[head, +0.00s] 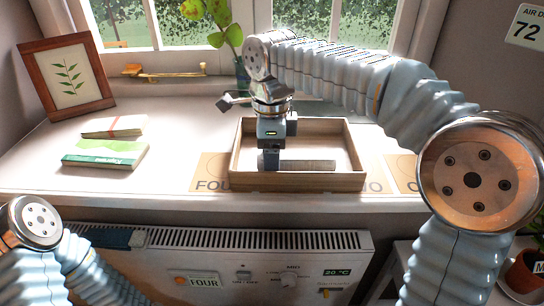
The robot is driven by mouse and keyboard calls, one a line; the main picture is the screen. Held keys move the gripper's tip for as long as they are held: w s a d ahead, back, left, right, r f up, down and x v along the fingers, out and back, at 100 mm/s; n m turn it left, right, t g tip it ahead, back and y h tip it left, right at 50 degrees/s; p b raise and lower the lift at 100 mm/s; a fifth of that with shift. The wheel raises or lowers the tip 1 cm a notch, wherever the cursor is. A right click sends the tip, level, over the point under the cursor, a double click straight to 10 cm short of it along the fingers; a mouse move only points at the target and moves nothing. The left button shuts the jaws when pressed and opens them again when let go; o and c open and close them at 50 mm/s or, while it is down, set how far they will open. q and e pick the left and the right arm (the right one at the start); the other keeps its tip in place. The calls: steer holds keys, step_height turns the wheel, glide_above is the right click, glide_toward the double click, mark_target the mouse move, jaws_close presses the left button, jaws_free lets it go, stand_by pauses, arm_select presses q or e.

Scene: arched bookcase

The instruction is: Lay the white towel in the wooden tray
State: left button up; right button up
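The wooden tray (298,182) sits on the white window ledge, in the middle of the head view. A pale, greyish roll (308,165), which looks like the white towel, lies lengthwise low inside the tray, near its front wall. My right gripper (269,160) points straight down into the tray at the roll's left end. Its fingers hide that end, and I cannot tell whether they are closed on it. What looks like my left gripper (138,238) is low at the left, in front of the radiator; its fingers are not clear.
Two books (105,153) and a framed leaf picture (66,76) are on the ledge at left. Paper cards marked with words (208,172) lie beside the tray. A potted plant (242,72) stands behind it. A radiator (230,262) is below the ledge. The ledge between books and tray is mostly clear.

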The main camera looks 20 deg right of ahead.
steer(key=shift+r, duration=0.1)
step_height(320, 180, up, 12)
steer(key=p, duration=0.3)
steer(key=shift+w, duration=0.2)
